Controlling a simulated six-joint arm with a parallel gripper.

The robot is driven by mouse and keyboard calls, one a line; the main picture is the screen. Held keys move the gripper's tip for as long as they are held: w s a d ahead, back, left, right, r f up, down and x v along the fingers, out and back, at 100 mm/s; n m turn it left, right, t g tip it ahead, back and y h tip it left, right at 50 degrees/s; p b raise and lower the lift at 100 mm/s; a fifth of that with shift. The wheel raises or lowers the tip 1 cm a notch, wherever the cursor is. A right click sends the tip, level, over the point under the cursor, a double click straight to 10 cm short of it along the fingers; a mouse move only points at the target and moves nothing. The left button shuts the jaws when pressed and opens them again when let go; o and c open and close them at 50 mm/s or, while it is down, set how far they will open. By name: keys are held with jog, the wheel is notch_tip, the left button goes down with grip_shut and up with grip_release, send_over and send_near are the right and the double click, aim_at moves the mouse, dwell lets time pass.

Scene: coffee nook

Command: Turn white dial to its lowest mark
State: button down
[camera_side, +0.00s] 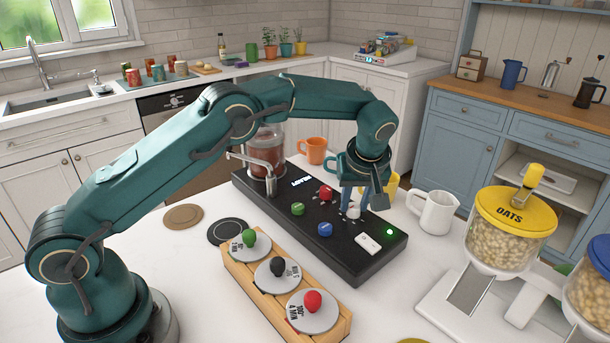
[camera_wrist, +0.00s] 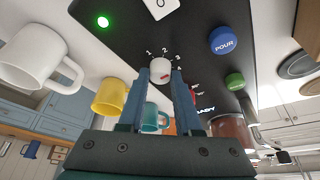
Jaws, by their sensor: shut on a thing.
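The white dial (camera_wrist: 158,70) stands on the black panel of the machine, with marks 1, 2, 3 and 4 printed in an arc around it. A small red mark shows on its side facing the wrist camera; I cannot tell which number the dial is set to. My gripper (camera_wrist: 160,78) is shut on the dial, one blue-grey finger on each side. In the side view my gripper (camera_side: 354,207) reaches down onto the dial (camera_side: 353,212), which is partly hidden by the fingers.
The black machine (camera_side: 345,262) bears red (camera_side: 325,193), green (camera_side: 297,209) and blue (camera_side: 325,229) knobs, a white switch (camera_side: 368,243) and a lit green light (camera_side: 390,232). A wooden rack (camera_side: 270,300) stands in front.

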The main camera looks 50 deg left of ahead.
jog(key=shift+f+n+g, duration=0.1)
jog(key=shift+n+g, duration=0.2)
jog(key=shift+n, duration=0.7)
jog(key=shift+d+n, duration=0.1)
jog(key=shift+n, duration=0.3)
jog(key=c, duration=0.6)
grip_release()
jog(key=shift+d+r, duration=0.2)
jog(key=shift+r, duration=0.4)
jog(key=s+d, duration=0.1)
jog(key=d, duration=0.2)
jog(key=s+d, duration=0.2)
jog(key=d, duration=0.2)
jog(key=s+d, duration=0.2)
jog(key=d, duration=0.2)
jog(key=shift+s, duration=0.1)
jog(key=shift+a, duration=0.1)
